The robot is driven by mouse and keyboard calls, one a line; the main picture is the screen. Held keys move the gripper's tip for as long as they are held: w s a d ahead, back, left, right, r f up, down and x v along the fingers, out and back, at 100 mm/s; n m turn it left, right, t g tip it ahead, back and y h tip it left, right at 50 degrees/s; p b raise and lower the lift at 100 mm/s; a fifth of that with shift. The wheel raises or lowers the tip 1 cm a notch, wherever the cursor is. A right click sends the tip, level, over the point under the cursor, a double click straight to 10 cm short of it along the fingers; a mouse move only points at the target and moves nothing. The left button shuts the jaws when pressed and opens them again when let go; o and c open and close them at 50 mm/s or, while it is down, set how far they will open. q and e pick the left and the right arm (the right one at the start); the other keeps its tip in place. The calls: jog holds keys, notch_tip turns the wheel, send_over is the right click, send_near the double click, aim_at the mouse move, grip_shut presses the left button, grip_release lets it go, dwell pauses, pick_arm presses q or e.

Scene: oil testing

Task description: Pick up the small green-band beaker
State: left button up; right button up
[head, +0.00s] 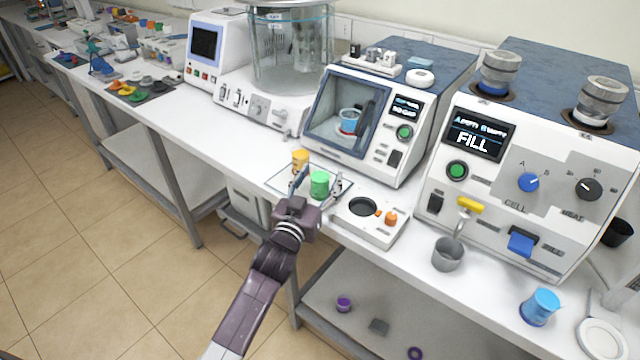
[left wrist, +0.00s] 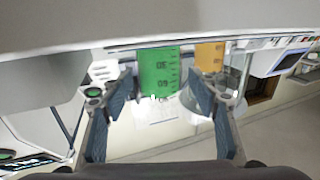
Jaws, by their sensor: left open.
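The small green-band beaker (head: 319,184) stands on a tray (head: 278,184) near the front edge of the bench. My right gripper is not in view.
A white unit with a dark round plate (head: 362,207) is just right. A windowed machine (head: 345,115) stands behind. A grey cup (head: 447,255) and blue beaker (head: 540,307) are farther right.

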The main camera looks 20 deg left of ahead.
pick_arm(q)
jog(key=shift+c, duration=0.3)
jog(key=c, duration=1.3)
jog(key=shift+r, duration=0.1)
notch_tip(320, 180, up, 20)
